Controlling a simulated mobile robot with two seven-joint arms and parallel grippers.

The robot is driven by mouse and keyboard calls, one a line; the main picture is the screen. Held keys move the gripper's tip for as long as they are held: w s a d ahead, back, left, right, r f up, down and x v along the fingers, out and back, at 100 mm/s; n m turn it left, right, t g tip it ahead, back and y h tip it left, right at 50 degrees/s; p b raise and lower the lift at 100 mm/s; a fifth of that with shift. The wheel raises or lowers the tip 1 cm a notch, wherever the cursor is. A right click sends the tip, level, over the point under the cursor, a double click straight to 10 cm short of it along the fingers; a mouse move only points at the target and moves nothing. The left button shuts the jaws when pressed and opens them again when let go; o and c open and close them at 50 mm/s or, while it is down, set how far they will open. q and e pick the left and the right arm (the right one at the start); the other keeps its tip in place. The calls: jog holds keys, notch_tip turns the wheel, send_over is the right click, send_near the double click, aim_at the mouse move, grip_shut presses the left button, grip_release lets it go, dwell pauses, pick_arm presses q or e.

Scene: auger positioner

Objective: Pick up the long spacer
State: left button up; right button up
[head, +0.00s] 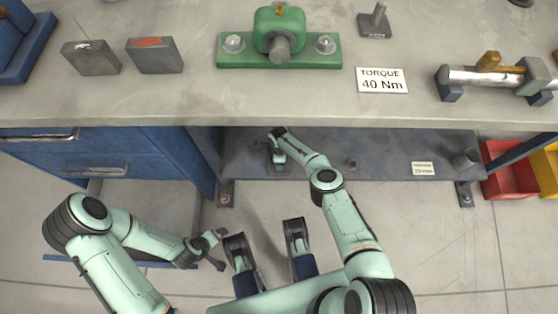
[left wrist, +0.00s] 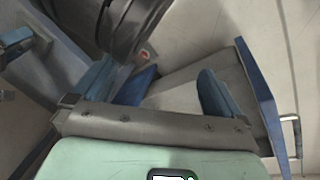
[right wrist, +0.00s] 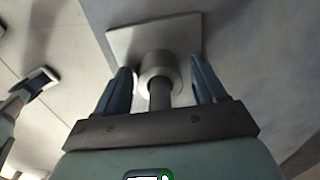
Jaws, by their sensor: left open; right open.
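My right gripper (head: 278,166) is down at the lower shelf under the bench, at its left part. In the right wrist view its open fingers (right wrist: 160,70) stand on either side of a grey round collar (right wrist: 159,68) around a darker upright rod, on a pale square base plate (right wrist: 130,45). The collar may be the long spacer; I cannot tell for sure. I see no clear contact between fingers and collar. My left gripper (head: 216,250) is open and empty, low in front of the blue drawers; its fingers also show in the left wrist view (left wrist: 152,88).
The lower shelf (head: 315,165) also holds a small dark part (head: 352,164), a label (head: 423,168) and a grey cylinder (head: 466,158). The bench edge (head: 330,124) overhangs it. Blue drawers (head: 90,160) stand left; a red bin (head: 510,172) is at right.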

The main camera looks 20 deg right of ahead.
jog(key=c, duration=1.3)
jog(key=shift+r, duration=0.1)
